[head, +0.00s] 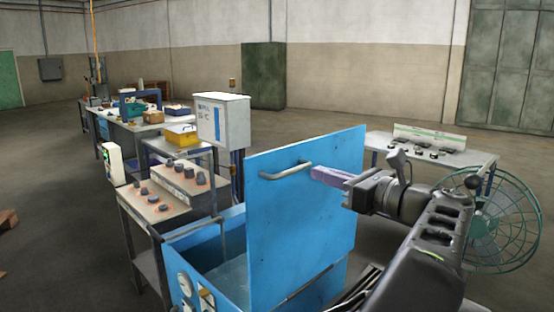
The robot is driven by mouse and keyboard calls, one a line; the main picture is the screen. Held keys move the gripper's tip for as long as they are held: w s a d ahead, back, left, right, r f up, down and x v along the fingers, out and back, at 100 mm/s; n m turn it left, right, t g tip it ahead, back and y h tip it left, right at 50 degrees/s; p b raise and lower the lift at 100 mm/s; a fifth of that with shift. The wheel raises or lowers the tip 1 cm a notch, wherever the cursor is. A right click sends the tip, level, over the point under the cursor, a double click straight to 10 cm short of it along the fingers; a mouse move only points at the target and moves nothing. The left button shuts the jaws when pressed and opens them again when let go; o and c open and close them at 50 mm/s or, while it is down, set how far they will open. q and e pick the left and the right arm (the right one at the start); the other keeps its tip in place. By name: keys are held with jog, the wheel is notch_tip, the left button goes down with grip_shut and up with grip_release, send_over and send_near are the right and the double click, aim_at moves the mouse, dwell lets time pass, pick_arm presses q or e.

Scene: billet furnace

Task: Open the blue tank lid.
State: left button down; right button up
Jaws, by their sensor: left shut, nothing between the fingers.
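The blue tank lid (305,225) stands steeply raised, close to upright, above the blue tank (176,275). The tank's mouth is open on the left of the lid, and its dark inside shows. A metal bar handle (285,171) sits near the lid's top edge on the face toward me. My left gripper (319,174), with pale purple fingers, is shut and empty. Its fingertips are in front of the lid, just right of the handle's right end; I cannot tell whether they touch the lid. My right gripper is not in view.
A bench with dark knobs (160,205) stands left of the tank. A grey control box (222,120) is behind it. A green fan (503,225) and a table (445,157) stand at right, near my arm. Open floor lies at far left.

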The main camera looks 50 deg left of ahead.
pick_arm(q)
jog(key=p, duration=0.4)
send_near(268, 155)
jog(key=a, duration=0.5)
jog(key=shift+s+a+r, duration=0.1)
jog(key=shift+s+a, duration=0.05)
jog(key=shift+s, duration=0.1)
jog(key=shift+a, duration=0.8)
jog(key=shift+w, duration=0.1)
